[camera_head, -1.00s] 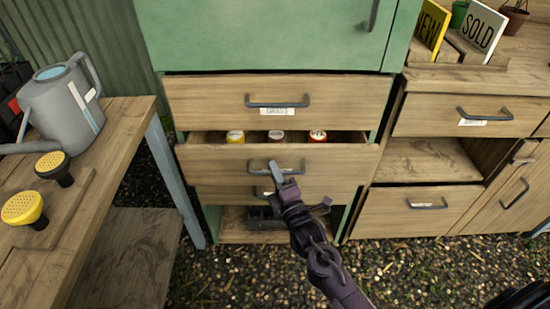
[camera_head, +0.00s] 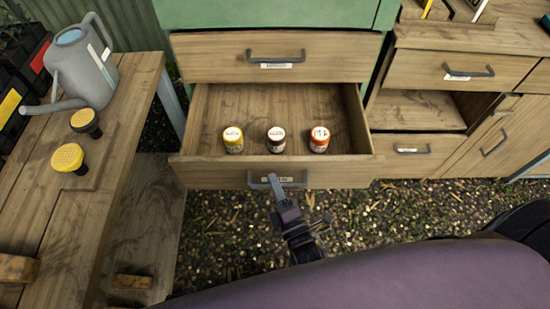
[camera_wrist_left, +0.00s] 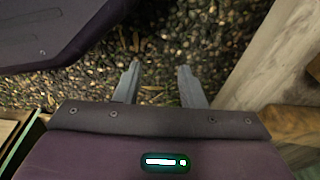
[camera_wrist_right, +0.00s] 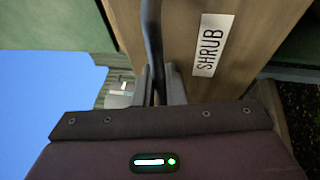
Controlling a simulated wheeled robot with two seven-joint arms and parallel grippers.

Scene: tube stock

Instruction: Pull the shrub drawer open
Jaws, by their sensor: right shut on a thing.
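The shrub drawer (camera_head: 200,174) stands well open in the head view, with several jars' worth of bare floor inside. Its dark bar handle (camera_head: 302,184) is on the front, and the SHRUB label (camera_wrist_right: 212,46) shows in the right wrist view. My right gripper (camera_head: 273,181) is shut on the handle; in the right wrist view its fingers (camera_wrist_right: 160,85) close around the dark bar (camera_wrist_right: 152,40). Three jars stand upright in the drawer: yellow (camera_head: 233,140), dark (camera_head: 276,140) and red (camera_head: 319,140). My left gripper (camera_wrist_left: 158,80) is open and empty over gravel, outside the head view.
A closed drawer (camera_head: 220,58) sits above. A wooden bench (camera_head: 120,110) at left holds a grey watering can (camera_head: 80,65) and two yellow roses (camera_head: 68,157). A cabinet (camera_head: 430,110) stands at right. Gravel ground (camera_head: 215,240) lies in front.

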